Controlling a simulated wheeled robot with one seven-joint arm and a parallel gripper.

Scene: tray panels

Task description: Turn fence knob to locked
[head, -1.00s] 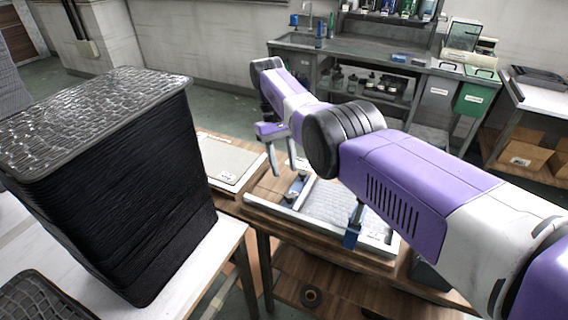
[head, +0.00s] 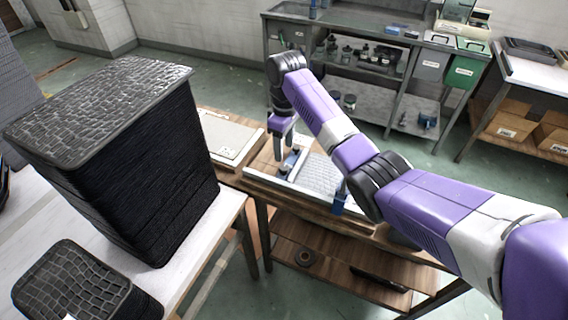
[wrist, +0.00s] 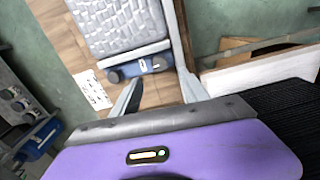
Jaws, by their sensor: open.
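The fence knob appears to be part of the blue-and-grey fitting (wrist: 140,68) at the end of the textured tray panel (wrist: 115,22) in the wrist view. A small dark round part (wrist: 114,76) sits at its left end; I cannot tell whether the knob is at locked. In the head view the fitting (head: 290,160) is partly hidden by my gripper (head: 284,150). In the wrist view my gripper (wrist: 161,80) is open, its fingertips just short of the fitting with nothing between them. I cannot tell if they touch it.
A white label (wrist: 92,90) lies beside the fitting. A second blue fitting (head: 340,200) is at the panel frame's near side. A tall stack of black panels (head: 150,180) stands on the white table at left. A pale board (head: 225,138) lies left of the frame.

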